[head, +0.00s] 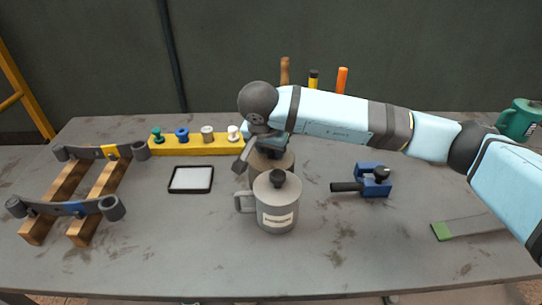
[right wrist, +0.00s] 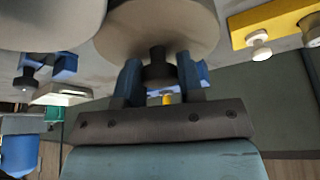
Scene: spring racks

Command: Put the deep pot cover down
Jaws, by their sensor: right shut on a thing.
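My right gripper (head: 262,143) is shut on the dark knob (right wrist: 158,72) of a round brown-grey cover, the deep pot cover (head: 284,160). In the right wrist view the blue fingers sit on either side of the knob and the cover's round face (right wrist: 160,30) fills the top middle. A grey lidded pot (head: 277,207) with a side handle, a dark knob and a white label stands just in front and hides what is under the cover. I cannot tell whether the cover rests on something. My left gripper is not in view.
A yellow rack (head: 195,148) with several coloured spools stands behind left. A black-framed tray (head: 191,179) lies left of the pot. A blue clamp-like tool (head: 372,182) and a green-handled scraper (head: 442,231) lie right. The front table is clear.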

